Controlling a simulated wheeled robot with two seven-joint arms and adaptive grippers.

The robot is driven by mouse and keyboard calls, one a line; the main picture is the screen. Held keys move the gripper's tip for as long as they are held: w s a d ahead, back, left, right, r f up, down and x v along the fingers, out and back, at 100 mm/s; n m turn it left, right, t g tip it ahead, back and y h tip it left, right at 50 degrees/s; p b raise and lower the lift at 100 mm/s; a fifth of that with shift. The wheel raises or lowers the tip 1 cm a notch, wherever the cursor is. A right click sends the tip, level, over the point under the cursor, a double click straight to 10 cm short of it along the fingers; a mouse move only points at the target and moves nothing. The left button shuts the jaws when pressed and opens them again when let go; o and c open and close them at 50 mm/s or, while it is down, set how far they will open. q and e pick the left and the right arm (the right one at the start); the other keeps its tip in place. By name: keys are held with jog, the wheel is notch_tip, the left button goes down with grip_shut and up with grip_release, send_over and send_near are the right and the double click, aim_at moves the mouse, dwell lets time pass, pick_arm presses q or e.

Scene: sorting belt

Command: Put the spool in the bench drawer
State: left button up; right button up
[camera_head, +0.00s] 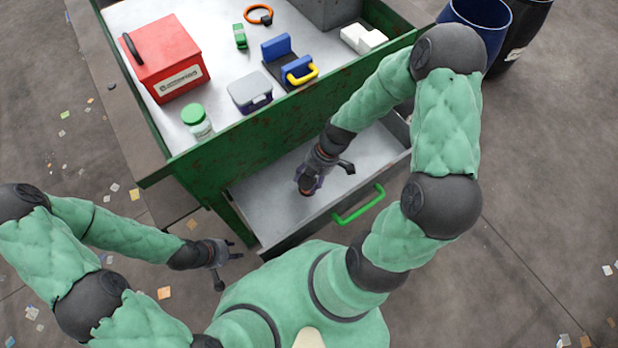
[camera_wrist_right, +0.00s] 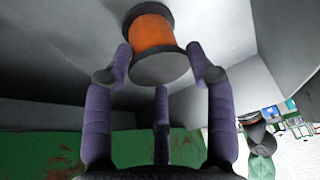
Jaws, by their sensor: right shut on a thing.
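The spool (camera_wrist_right: 153,32), orange with dark grey flanges, is held between the purple fingers of my right gripper (camera_wrist_right: 160,80) in the right wrist view. In the head view my right gripper (camera_head: 306,188) is over the inside of the open bench drawer (camera_head: 350,160), and I cannot make the spool out there. The drawer is a grey tray with a green handle (camera_head: 358,204), pulled out from the green bench. How high the spool is above the drawer floor is hard to tell. My left gripper (camera_head: 228,266) is open and empty, left of the drawer.
A blue barrel (camera_head: 478,18) stands at right. The visible drawer floor looks empty.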

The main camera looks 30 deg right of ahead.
jog(key=shift+f, duration=0.1)
jog(key=o, duration=1.2)
jog(key=shift+r, duration=0.35)
jog(key=p+v, duration=0.4)
jog(key=v, duration=0.7)
jog(key=shift+d+r+p, duration=0.15)
jog(key=shift+r+p, duration=0.1)
jog(key=shift+p, duration=0.1)
